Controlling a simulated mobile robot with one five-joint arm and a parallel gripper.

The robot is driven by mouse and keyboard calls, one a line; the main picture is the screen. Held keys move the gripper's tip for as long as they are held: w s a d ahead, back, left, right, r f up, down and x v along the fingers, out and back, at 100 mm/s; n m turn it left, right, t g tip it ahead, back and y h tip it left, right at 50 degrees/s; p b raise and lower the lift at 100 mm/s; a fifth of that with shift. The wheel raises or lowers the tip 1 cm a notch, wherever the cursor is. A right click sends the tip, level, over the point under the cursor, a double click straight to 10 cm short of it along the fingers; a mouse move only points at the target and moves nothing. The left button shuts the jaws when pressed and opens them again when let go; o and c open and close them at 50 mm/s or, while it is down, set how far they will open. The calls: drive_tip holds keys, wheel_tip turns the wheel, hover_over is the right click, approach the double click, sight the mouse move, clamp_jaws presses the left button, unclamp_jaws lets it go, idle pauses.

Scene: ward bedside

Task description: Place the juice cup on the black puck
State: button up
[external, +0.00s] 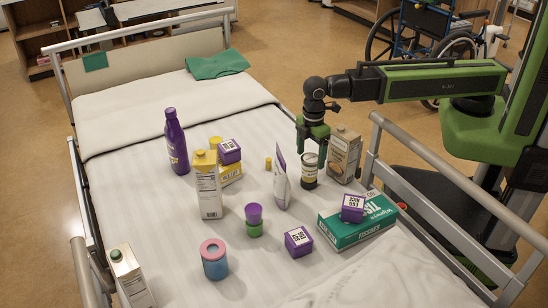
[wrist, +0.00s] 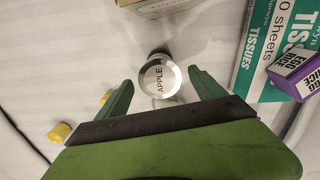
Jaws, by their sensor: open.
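The juice cup (external: 309,172) is a small round container with a silver lid and a dark and pale body, standing on the bed sheet right of the middle. In the wrist view its lid (wrist: 160,78) reads APPLE. My gripper (external: 312,150) points down just above the cup, its green fingers open and empty. In the wrist view my gripper (wrist: 161,76) has one finger on each side of the lid, with gaps showing; how low the fingertips reach is hard to tell. I cannot make out a separate black puck in either view.
A tan carton (external: 344,155) stands close behind the cup on the right, and a white pouch (external: 281,180) stands close on its left. A green tissue box (external: 345,236) with a purple box (external: 352,208) on it lies in front. Bed rails (external: 440,205) run along the right side.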

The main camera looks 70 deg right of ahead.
wheel_tip(320, 180, up, 10)
drive_tip(key=p, duration=0.9)
drive_tip(key=d+m, duration=1.1)
drive_tip(key=d, duration=1.5)
wheel_tip(320, 180, up, 13)
drive_tip(key=p, duration=1.2)
drive_tip(key=shift+p, duration=0.3)
drive_tip(key=shift+w+f, duration=0.1)
